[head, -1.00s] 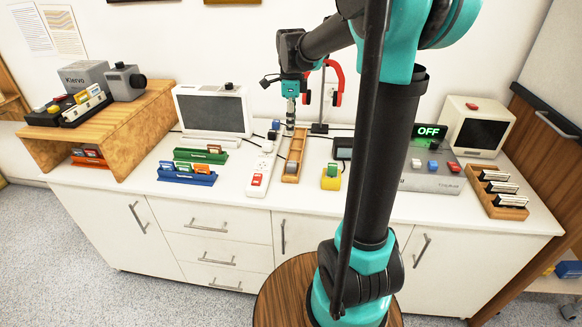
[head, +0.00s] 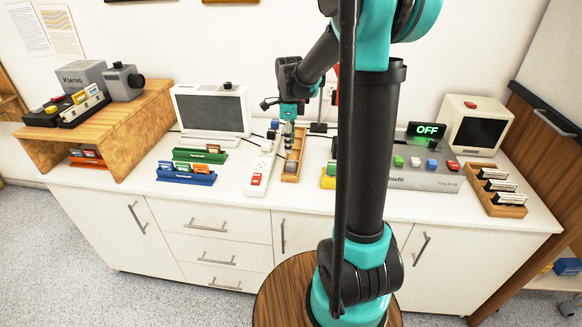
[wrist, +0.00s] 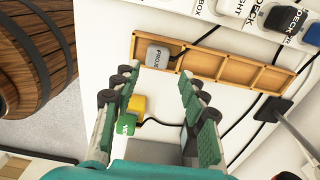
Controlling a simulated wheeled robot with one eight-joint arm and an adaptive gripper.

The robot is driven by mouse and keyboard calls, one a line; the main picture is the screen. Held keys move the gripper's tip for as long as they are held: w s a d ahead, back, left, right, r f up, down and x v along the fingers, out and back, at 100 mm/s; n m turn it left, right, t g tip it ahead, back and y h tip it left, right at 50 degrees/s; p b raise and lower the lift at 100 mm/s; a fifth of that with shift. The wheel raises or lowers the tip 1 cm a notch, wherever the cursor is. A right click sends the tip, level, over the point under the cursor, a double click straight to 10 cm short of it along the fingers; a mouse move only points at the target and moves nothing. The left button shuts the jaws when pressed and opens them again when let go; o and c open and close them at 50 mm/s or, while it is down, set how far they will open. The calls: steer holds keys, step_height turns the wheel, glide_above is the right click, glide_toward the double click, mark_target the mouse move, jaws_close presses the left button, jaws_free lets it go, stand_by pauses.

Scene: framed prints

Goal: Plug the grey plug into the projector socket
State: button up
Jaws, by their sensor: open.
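The grey plug (wrist: 158,54), with dark lettering starting "PROJE", lies in the end compartment of a narrow wooden tray (wrist: 270,77). In the head view the tray (head: 301,147) stands on the white counter, right of a white power strip (head: 256,187). My gripper (wrist: 158,78) is open and empty, its fingers apart on either side of the plug in the picture; it is not touching it. In the head view my gripper (head: 289,131) points down over the tray. Black and blue plugs (wrist: 278,17) sit on the strip; I cannot tell which socket is the projector's.
A yellow and green block (wrist: 130,115) stands near the tray. A metal post (wrist: 290,122) on a dark base stands on the other side. Black cables cross the counter. A monitor (head: 212,112) stands left, and a grey console (head: 425,177) right.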

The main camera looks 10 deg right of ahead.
mark_target(291, 162)
steer(key=shift+f, duration=2)
steer(key=shift+s+d+f, duration=0.1)
steer(key=shift+s+f, duration=0.05)
steer(key=shift+f, duration=1.15)
steer(key=shift+s+d+f, duration=0.1)
steer(key=shift+f, duration=1.2)
steer(key=c, duration=0.8)
steer(key=shift+r, duration=0.1)
steer(key=shift+c, duration=0.2)
step_height(291, 162, up, 20)
